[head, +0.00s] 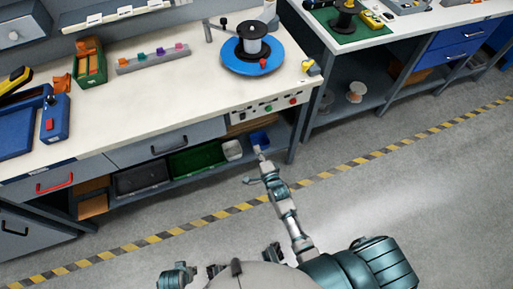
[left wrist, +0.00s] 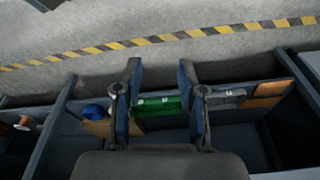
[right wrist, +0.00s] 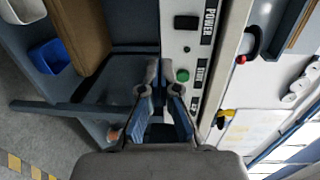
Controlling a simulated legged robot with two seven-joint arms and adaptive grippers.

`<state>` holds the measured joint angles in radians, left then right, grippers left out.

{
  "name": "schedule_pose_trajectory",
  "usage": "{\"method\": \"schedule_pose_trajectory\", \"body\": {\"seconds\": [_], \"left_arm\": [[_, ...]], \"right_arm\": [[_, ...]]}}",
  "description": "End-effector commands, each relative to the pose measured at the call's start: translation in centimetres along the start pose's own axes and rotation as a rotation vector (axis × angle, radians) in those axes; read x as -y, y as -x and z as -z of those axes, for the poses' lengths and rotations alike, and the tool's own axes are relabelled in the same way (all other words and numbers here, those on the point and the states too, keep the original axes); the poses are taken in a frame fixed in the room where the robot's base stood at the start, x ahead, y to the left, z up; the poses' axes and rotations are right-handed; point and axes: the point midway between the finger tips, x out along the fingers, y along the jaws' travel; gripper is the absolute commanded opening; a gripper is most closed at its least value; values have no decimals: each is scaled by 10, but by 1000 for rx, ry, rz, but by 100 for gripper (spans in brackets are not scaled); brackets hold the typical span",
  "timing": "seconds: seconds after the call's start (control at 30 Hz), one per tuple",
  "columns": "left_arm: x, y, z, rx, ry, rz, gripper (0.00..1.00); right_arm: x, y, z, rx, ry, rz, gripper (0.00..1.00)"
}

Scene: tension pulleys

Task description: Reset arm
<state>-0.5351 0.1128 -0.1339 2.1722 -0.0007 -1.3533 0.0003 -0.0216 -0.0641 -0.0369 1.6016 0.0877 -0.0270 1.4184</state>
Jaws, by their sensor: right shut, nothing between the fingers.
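My right arm reaches forward over the floor in the head view, and its gripper (head: 258,152) is in front of the bench's lower shelf, below the control panel (head: 265,108). In the right wrist view the right gripper (right wrist: 162,75) is shut and empty, with the panel and its green button (right wrist: 182,75) beyond it. In the left wrist view the left gripper (left wrist: 160,70) is open and empty, with its fingers wide apart. A green bin (left wrist: 165,105) shows behind its fingers. I cannot make out the left gripper clearly in the head view.
The workbench (head: 150,95) holds a blue round pulley base (head: 252,58) with a spool, a rack of coloured pieces (head: 153,58) and a blue device (head: 54,120). A blue bin (head: 259,138) sits on the lower shelf.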

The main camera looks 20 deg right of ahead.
Motion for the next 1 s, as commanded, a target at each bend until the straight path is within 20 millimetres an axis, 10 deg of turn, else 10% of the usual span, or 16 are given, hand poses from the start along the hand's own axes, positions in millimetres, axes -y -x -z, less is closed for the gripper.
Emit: {"method": "schedule_pose_trajectory", "body": {"seconds": [0.3,0.47,0.73,1.0], "left_arm": [[0,0,0,1,0,1,40],[0,-19,-4,8,-2,0,40],[-2,-79,-30,29,-9,-2,40],[-4,-117,-61,44,-15,-4,40]], "right_arm": [[-3,1,-1,2,14,-12,0],[-52,27,-6,53,221,-179,0],[-209,175,-7,469,944,-695,0],[-281,322,8,996,1362,-934,0]]}}
